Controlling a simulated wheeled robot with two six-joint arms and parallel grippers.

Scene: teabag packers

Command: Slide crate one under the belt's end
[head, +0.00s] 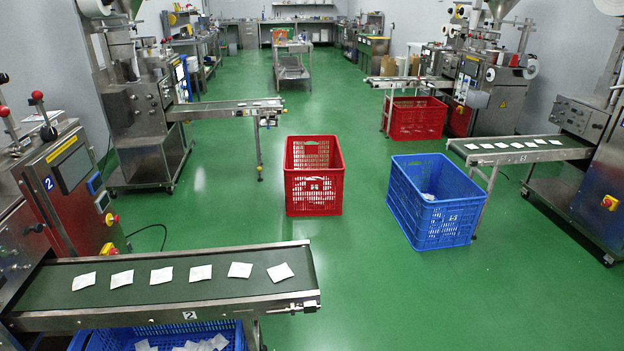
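A red crate (313,205) stands upright on the open green floor in the middle of the head view, with pale teabags inside. It is the likely crate one, but I cannot read a number on it. The back left belt (205,113) carries a few teabags and ends to the left of this crate, a gap of floor apart. No crate shows under that belt's end (268,118). Neither of my grippers shows in this view.
A blue crate (440,228) stands by the right belt's (500,155) end. Another red crate (418,128) is under the back right belt (400,82). A blue crate (238,338) sits under the front left belt (170,292). Floor (350,270) in front of the middle crate is clear.

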